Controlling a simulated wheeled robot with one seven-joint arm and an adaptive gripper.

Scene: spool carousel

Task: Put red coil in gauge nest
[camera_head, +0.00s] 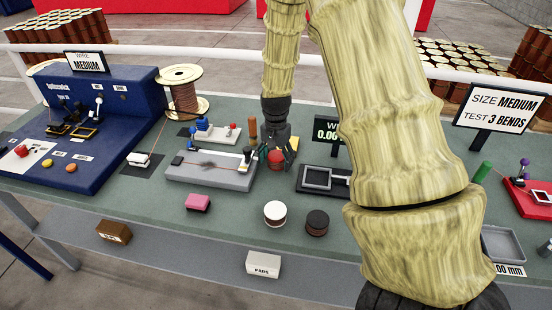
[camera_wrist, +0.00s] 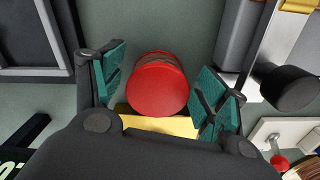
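The red coil (camera_head: 275,159) stands on the green bench, just right of the grey long fixture. In the wrist view the red coil (camera_wrist: 157,88) shows its round red top between the teal finger pads. My gripper (camera_wrist: 163,88) is open around it, with a gap visible on both sides. In the head view my gripper (camera_head: 277,150) points down at the coil and partly hides it. A dark device with a square frame (camera_head: 318,178) lies right of the coil; its frame (camera_wrist: 62,73) also shows in the wrist view. I cannot tell whether this is the gauge nest.
A white coil (camera_head: 275,214), a dark coil (camera_head: 317,222) and a pink block (camera_head: 198,202) stand toward the front. The grey fixture (camera_head: 210,172) is close on the left. A grey tray (camera_head: 503,244) with a mm label is at the right. My arm hides part of the bench.

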